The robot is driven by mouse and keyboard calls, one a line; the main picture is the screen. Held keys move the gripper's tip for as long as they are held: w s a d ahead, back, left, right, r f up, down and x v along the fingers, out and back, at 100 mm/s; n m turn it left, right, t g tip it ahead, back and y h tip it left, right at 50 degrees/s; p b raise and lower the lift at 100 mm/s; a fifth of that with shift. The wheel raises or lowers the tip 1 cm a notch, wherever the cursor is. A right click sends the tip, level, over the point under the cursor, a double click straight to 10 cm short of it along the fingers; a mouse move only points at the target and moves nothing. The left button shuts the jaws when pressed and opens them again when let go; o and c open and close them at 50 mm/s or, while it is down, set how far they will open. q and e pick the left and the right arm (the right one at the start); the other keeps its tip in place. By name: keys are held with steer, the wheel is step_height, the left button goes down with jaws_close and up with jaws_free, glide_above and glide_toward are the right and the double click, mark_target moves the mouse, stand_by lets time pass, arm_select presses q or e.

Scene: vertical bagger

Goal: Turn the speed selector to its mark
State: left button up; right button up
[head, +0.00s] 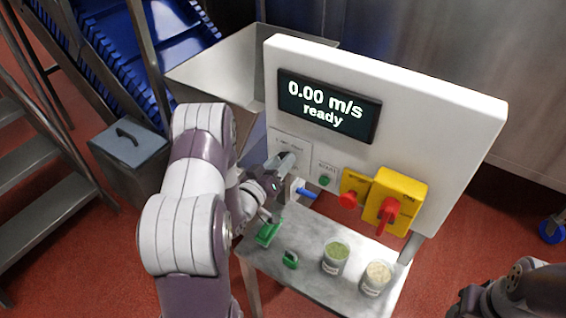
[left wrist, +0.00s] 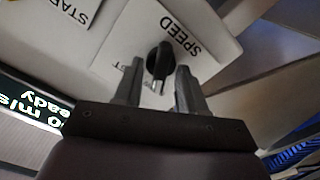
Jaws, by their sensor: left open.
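The speed selector (left wrist: 160,60) is a black knob on a white plate lettered SPEED (left wrist: 182,35). Its pale pointer line shows at the lower end of the knob in the left wrist view. My left gripper (left wrist: 160,70) is open, with one finger on each side of the knob. I cannot tell whether either finger touches it. In the head view my left gripper (head: 289,175) is at the lower left of the white panel (head: 420,120) and mostly hides the knob. Part of my right arm's end (head: 475,300) shows at the bottom right; its jaws cannot be made out.
The display (head: 328,106) reads 0.00 m/s, ready. A green start button (head: 324,181), a red button (head: 348,199) and a red switch on yellow (head: 389,212) sit right of the selector. The shelf (head: 310,280) below holds two jars (head: 336,256) (head: 375,279) and green items (head: 268,233).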

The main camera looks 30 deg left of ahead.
arm_select(q)
steer(key=shift+c, duration=0.3)
steer(key=c, duration=0.5)
steer(key=m+b, duration=0.2)
steer(key=m, duration=0.2)
steer(key=m+b, duration=0.2)
steer(key=m, duration=0.2)
steer(key=m+b, duration=0.2)
steer(key=m, duration=0.2)
steer(key=shift+s+d, duration=0.1)
steer(key=shift+d, duration=0.3)
steer(key=shift+c, duration=0.2)
steer(key=o, duration=1.2)
steer(key=shift+c, duration=0.2)
